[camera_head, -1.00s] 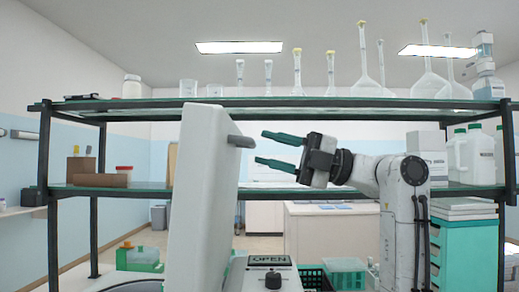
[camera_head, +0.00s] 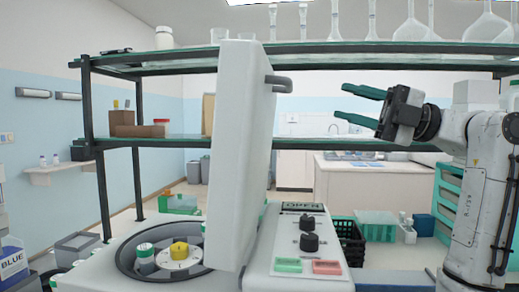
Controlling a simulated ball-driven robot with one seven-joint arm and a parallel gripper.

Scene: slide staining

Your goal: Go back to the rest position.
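My gripper (camera_head: 340,103) is at the upper right, its two green fingers spread apart and pointing left, with nothing between them. It hangs in the air in front of the shelf, to the right of the raised lid (camera_head: 243,150) and its grey handle (camera_head: 279,82). The fingers appear apart from the handle. My white arm runs down the right edge. The lid belongs to a white machine (camera_head: 120,288) whose round dark rotor (camera_head: 127,262) shows at the lower left. The rotor has a yellow-knobbed hub (camera_head: 180,251) and green-and-white capped tubes (camera_head: 145,252).
The control panel (camera_head: 262,262) has two black knobs, a green and a red button, and a display reading OPEN. A two-level shelf (camera_head: 190,143) with glassware (camera_head: 410,28) spans behind. A black crate (camera_head: 349,240) and a green box (camera_head: 376,225) stand behind the panel.

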